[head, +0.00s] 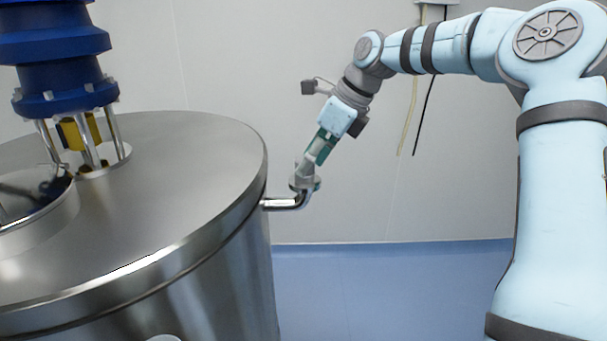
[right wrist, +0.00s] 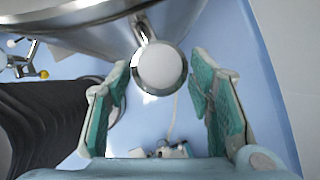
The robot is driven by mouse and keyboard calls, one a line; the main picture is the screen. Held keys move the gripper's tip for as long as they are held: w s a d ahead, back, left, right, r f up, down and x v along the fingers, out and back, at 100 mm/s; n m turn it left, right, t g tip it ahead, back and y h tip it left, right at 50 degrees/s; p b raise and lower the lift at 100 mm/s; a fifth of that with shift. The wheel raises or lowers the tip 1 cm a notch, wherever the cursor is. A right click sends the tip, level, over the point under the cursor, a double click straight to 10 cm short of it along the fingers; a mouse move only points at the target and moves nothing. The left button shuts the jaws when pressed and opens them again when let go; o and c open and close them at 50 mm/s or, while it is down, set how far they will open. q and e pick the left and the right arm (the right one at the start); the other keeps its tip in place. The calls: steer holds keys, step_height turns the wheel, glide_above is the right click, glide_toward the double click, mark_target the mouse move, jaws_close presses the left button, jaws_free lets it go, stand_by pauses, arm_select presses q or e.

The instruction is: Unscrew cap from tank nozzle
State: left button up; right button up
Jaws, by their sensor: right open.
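A large steel tank (head: 190,150) fills the left of the head view. A bent metal nozzle (head: 282,203) sticks out from its right side and turns up at its end. A pale round cap (right wrist: 160,67) sits on the nozzle end in the right wrist view; in the head view the cap is mostly hidden behind my gripper. My right gripper (head: 305,180) is at the nozzle end, pointing down. In the right wrist view its green-padded fingers (right wrist: 165,100) are spread apart, with the cap beyond and between their tips. My left gripper is not in view.
A blue motor unit (head: 65,60) stands on posts on the tank lid. A round hatch (head: 35,200) is at the lid's left. A pale wall with hanging cables (head: 412,110) is behind my arm. The blue floor (head: 390,290) right of the tank is clear.

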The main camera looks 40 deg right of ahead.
steer(key=shift+a+f+m+b, duration=0.15)
steer(key=shift+m+b, duration=0.35)
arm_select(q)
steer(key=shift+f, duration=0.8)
arm_select(e)
steer(key=shift+h, duration=0.3)
steer(key=shift+m, duration=0.5)
steer(key=shift+s+a+r+m+t+h+p, duration=0.1)
steer(key=shift+r+m+t+h+p, duration=0.25)
steer(key=shift+m+h+p, duration=0.25)
steer(key=shift+a+m+p, duration=0.1)
steer(key=shift+m+p, duration=0.4)
steer(key=shift+p, duration=0.1)
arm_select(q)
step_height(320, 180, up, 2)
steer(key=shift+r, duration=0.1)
arm_select(e)
steer(key=shift+f, duration=0.15)
